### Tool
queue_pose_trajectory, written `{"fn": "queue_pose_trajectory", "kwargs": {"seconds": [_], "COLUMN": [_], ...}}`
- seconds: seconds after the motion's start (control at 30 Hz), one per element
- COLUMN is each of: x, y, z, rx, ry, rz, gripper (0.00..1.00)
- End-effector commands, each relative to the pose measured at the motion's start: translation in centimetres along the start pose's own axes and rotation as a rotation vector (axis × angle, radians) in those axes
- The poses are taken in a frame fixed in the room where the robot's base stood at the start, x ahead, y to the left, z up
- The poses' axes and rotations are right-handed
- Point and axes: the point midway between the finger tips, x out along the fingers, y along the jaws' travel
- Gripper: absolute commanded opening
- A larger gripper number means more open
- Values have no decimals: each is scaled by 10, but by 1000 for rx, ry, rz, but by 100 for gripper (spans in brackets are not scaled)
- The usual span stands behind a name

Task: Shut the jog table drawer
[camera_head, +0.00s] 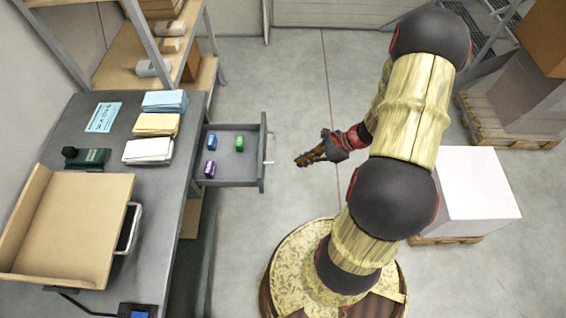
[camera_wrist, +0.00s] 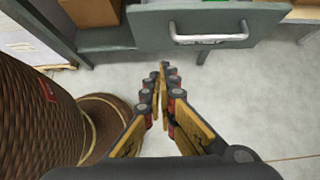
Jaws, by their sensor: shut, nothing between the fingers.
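The jog table drawer (camera_head: 233,170) stands open, pulled out to the right from the grey table (camera_head: 117,187). Small blue, green and purple items lie inside it. Its pale bar handle (camera_head: 269,149) is on the front panel; the handle also shows in the wrist view (camera_wrist: 211,38), on the grey drawer front (camera_wrist: 160,27). My gripper (camera_head: 301,161) is to the right of the drawer front, apart from the handle. In the wrist view my gripper (camera_wrist: 163,70) is shut and empty, with its fingertips together below the handle in the picture.
On the table are a tan tray (camera_head: 75,225), stacks of blue, yellow and white paper (camera_head: 148,150) and a dark green stamp-like item (camera_head: 88,158). A shelf (camera_head: 125,75) stands behind. A white block on a pallet (camera_head: 475,195) is at right. Floor beyond the drawer is clear.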

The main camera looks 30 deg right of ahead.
Motion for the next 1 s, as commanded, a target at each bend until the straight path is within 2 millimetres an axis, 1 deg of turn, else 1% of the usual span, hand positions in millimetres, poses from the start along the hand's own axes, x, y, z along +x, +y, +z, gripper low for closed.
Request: {"fn": "queue_pose_trajectory", "kwargs": {"seconds": [0.17,0.5,0.7,0.83,1.0], "x": [30,98,114,120,122], "y": [1,2,1,1,1], "z": [-2,-2,18,25,28], "rx": [-2,-6,-7,-6,-5], "ry": [1,1,2,2,2], "rz": [4,6,4,3,2], "gripper": [0,0,0,0,0]}}
